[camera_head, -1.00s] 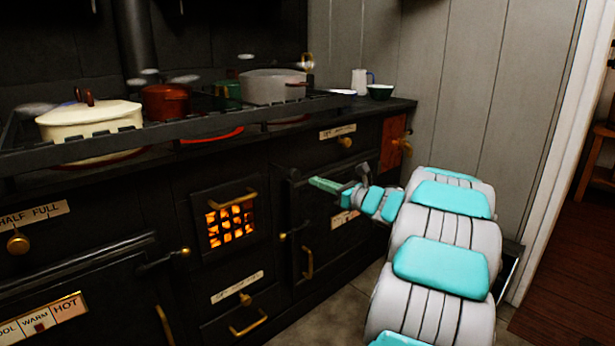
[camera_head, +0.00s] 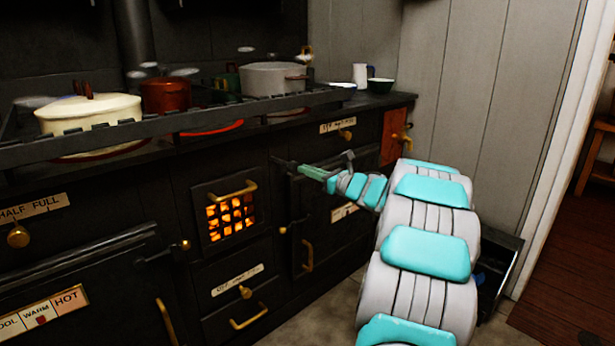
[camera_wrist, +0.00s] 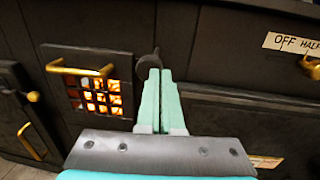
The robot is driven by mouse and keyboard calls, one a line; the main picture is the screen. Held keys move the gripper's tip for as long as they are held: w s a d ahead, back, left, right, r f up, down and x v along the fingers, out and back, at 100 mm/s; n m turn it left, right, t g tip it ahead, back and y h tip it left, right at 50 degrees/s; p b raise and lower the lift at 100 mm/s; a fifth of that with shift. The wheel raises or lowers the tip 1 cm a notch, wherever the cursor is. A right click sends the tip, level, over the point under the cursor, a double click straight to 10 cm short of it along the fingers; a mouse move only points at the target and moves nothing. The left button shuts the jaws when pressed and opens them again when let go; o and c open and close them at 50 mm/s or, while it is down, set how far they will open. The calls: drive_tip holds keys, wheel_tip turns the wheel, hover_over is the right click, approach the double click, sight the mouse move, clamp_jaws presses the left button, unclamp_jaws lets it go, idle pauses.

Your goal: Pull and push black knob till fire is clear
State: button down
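The black knob (camera_wrist: 147,64) is a small dark round piece at my fingertips in the wrist view. In the head view it shows as a dark stub (camera_head: 284,161) in front of the stove. My gripper (camera_head: 316,173) has green fingers, pressed close together, and appears shut on the knob; the fingers partly hide it. The gripper also shows in the wrist view (camera_wrist: 160,76). The fire glows orange behind a barred grate (camera_head: 231,218), left of my gripper. The grate also shows in the wrist view (camera_wrist: 97,98).
The black stove has brass handles and labelled drawers. A rail (camera_head: 200,121) runs along its top. A cream pot (camera_head: 90,117), a red pot (camera_head: 165,97) and a grey pot (camera_head: 272,79) stand behind it. An open dark box (camera_head: 499,265) is beside my arm at the right.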

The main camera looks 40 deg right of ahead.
sight(290, 164)
drive_tip(key=w+b, duration=0.2)
drive_tip(key=b, duration=0.1)
drive_tip(key=w+b, duration=0.2)
drive_tip(key=b, duration=0.2)
drive_tip(key=w+a+b, duration=0.1)
drive_tip(key=w+b, duration=0.1)
drive_tip(key=b, duration=0.2)
drive_tip(key=shift+w+f, duration=0.15)
drive_tip(key=shift+w, duration=0.2)
drive_tip(key=shift+r, duration=0.3)
drive_tip(key=shift+a, duration=0.1)
